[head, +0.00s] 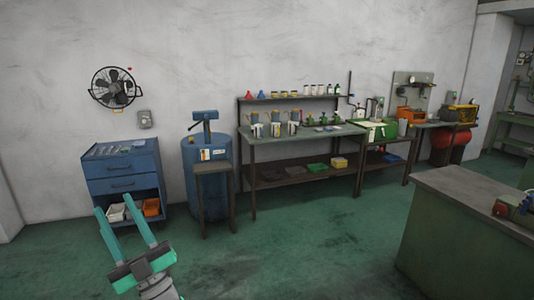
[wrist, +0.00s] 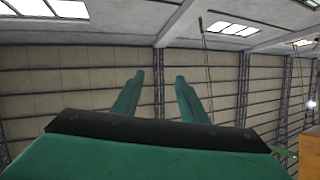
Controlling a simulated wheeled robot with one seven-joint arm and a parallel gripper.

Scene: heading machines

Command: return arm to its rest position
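My gripper (head: 124,228) shows at the lower left of the head view, with its two teal fingers pointing up and standing apart. Nothing is between the fingers. In the wrist view my gripper (wrist: 156,82) is also open and empty, its fingers pointing up towards the wall and ceiling of the hall. In the head view it appears in front of the blue drawer cabinet (head: 122,168) and overlaps its lower left part. It does not appear to touch anything.
A blue drum (head: 191,172) and a small stand (head: 213,166) are right of the cabinet. A long workbench (head: 262,146) with bottles and cups runs along the wall. A green-sided bench (head: 440,235) is at the right. The green floor (head: 300,240) between is clear.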

